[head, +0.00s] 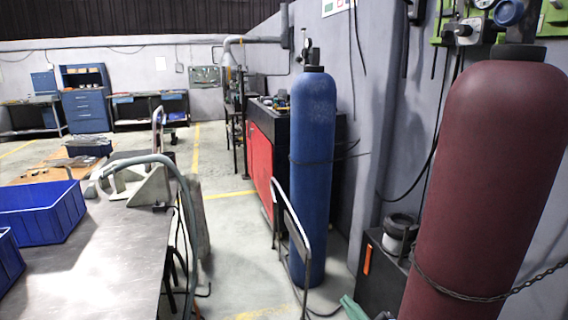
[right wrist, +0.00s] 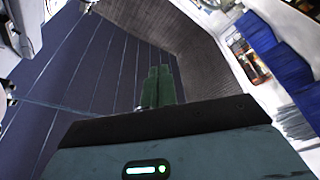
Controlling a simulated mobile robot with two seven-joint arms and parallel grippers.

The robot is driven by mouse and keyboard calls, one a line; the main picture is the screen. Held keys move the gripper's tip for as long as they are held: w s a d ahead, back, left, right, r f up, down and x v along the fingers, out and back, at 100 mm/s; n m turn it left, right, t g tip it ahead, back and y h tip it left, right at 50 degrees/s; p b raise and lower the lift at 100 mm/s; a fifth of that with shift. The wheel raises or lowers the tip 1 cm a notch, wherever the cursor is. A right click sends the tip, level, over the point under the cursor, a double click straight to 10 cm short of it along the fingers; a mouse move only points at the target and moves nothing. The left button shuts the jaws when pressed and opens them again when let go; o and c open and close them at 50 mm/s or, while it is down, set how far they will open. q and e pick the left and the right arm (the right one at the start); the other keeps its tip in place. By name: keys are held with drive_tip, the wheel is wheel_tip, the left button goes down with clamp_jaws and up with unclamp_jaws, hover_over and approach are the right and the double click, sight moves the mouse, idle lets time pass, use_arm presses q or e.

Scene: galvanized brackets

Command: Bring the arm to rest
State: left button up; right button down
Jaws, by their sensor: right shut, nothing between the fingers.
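My right gripper (head: 352,307) shows only as a small green tip at the bottom edge of the head view, low in front of the black cabinet and left of the dark red cylinder. In the right wrist view its two green fingers (right wrist: 160,86) lie side by side, shut with nothing between them. They point away from the table, towards the ceiling and upper walls. The rest of the right arm is out of the head view. My left gripper is in neither view.
A metal table (head: 110,262) with blue bins (head: 42,211) stands at the left. A blue gas cylinder (head: 313,150) and a dark red one (head: 490,180) stand at the right, close to the right gripper. Grey floor (head: 235,265) lies open between.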

drive_tip(key=s+d+f+m+g+h, duration=0.2)
drive_tip(key=s+f+m, duration=0.2)
drive_tip(key=s+f, duration=0.4)
drive_tip(key=s+d+f+m+g+h, duration=0.1)
drive_tip(key=s+f+m+g+h, duration=0.2)
drive_tip(key=s+f, duration=0.5)
drive_tip(key=s+d+f+m+g+h, duration=0.2)
drive_tip(key=s+f+m, duration=0.4)
drive_tip(key=s, duration=1)
wheel_tip(320, 180, down, 2)
drive_tip(key=shift+d+f+g+h, duration=0.1)
drive_tip(key=shift+d+g+h, duration=0.25)
drive_tip(key=shift+g+h, duration=0.2)
